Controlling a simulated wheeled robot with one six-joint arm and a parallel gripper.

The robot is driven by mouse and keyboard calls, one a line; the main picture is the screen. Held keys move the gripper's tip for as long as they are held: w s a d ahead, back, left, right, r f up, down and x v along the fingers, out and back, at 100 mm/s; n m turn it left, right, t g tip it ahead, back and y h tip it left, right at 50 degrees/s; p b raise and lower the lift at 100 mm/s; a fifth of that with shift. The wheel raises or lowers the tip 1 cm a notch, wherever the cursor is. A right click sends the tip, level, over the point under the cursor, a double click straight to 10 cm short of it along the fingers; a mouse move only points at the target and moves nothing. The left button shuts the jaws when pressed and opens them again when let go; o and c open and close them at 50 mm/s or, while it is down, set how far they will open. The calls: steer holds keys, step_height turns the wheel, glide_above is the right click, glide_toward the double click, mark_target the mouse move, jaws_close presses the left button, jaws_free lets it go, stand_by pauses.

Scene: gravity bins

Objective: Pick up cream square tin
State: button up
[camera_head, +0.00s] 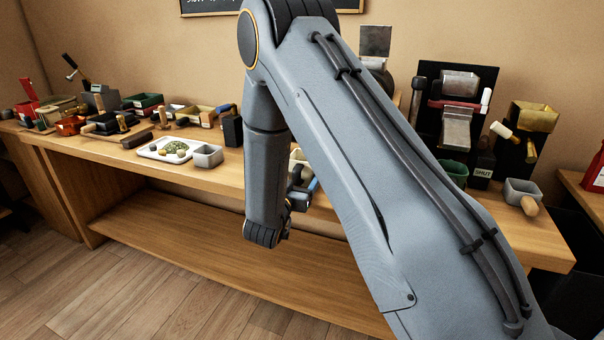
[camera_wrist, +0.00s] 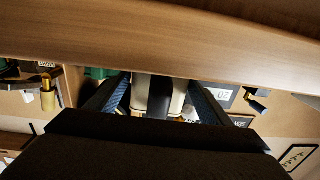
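My gripper (camera_wrist: 160,92) shows in the wrist view with its two blue-padded fingers spread apart. In the head view, the gripper (camera_head: 308,188) is mostly hidden behind my arm, near the table's front edge. Pale cream and dark shapes (camera_wrist: 178,98) show between the fingers in the wrist view, beyond the fingertips; I cannot tell whether they are the cream square tin. A small cream patch (camera_head: 296,158) shows beside my arm in the head view, mostly covered. I see no clear contact with anything.
The wooden table (camera_head: 180,185) carries a white tray (camera_head: 163,150), a grey bin (camera_head: 208,156) and many small containers at the left. A green bin (camera_head: 453,172), a grey bin (camera_head: 520,190) and a brass-coloured bin (camera_head: 535,117) stand at the right. The lower shelf (camera_head: 200,235) is bare.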

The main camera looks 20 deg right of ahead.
steer(key=c, duration=1.1)
step_height(320, 180, up, 10)
steer(key=shift+r+b, duration=0.1)
steer(key=shift+b, duration=0.35)
